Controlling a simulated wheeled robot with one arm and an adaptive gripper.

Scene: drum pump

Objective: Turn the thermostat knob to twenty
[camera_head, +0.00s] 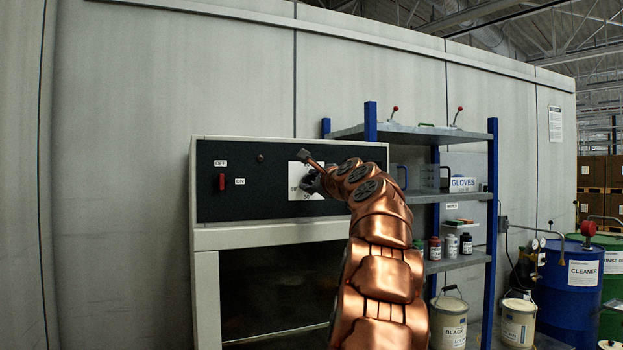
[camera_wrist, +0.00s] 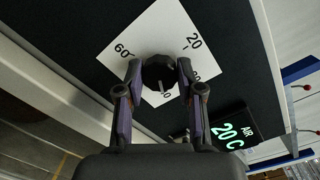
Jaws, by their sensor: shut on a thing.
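The thermostat knob (camera_wrist: 158,72) is black and faceted, on a white dial plate (camera_wrist: 150,35) fixed to a black panel. My gripper (camera_wrist: 159,76) is shut on the knob, one finger on each side. In the head view my gripper (camera_head: 312,181) is at the dial plate (camera_head: 296,193), and my arm and gripper hide much of the plate.
A green display (camera_wrist: 231,130) reads AIR 20 C. A red switch (camera_head: 221,182) with OFF and ON labels is left on the panel (camera_head: 245,205). A blue-framed shelf (camera_head: 465,194) with bottles and a gloves box (camera_head: 462,184) stands close at right.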

